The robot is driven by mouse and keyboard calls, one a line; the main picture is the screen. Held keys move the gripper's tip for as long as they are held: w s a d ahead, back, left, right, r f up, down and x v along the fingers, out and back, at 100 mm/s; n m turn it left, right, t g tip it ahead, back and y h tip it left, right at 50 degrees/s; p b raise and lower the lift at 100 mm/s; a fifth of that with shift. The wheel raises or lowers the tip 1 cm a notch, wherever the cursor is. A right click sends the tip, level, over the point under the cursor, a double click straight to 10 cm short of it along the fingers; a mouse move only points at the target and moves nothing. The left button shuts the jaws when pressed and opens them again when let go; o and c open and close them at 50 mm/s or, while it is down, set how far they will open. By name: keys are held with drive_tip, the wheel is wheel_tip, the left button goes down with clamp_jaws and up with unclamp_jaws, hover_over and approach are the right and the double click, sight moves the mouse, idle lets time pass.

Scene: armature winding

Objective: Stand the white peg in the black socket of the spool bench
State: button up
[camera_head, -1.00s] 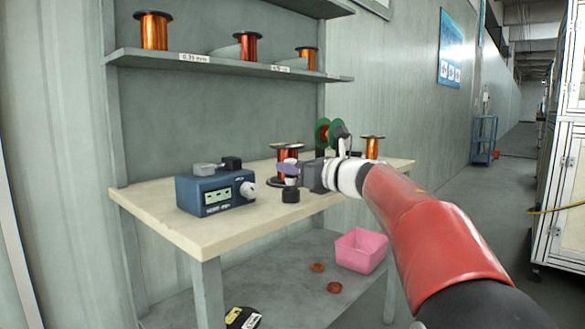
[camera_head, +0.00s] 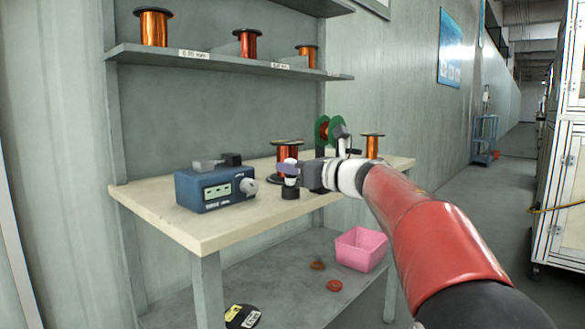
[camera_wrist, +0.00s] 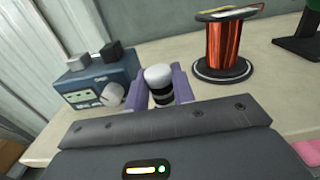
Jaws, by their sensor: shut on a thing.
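My gripper (camera_wrist: 159,88) is shut on the white peg (camera_wrist: 158,74), with a purple finger on each side of it. In the head view the peg (camera_head: 291,181) shows upright below the fingers. The black socket (camera_head: 290,193) stands on the spool bench (camera_head: 222,232) directly under the peg. The peg's lower end meets the socket's top in the picture; I cannot tell whether it is inside or just above. In the wrist view dark rings show below the peg's white top, and the fingers partly hide its lower part.
A blue meter box (camera_head: 215,190) stands to the left on the bench. A copper wire spool (camera_wrist: 229,48) stands close behind the gripper. Another spool (camera_head: 372,146) and a green reel (camera_head: 322,132) stand further right. A pink bin (camera_head: 360,249) sits on the lower shelf.

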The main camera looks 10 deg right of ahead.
drive_tip(key=shift+f+b, duration=1)
idle(0.3)
drive_tip(key=o, duration=0.9)
drive_tip(key=shift+o, duration=0.2)
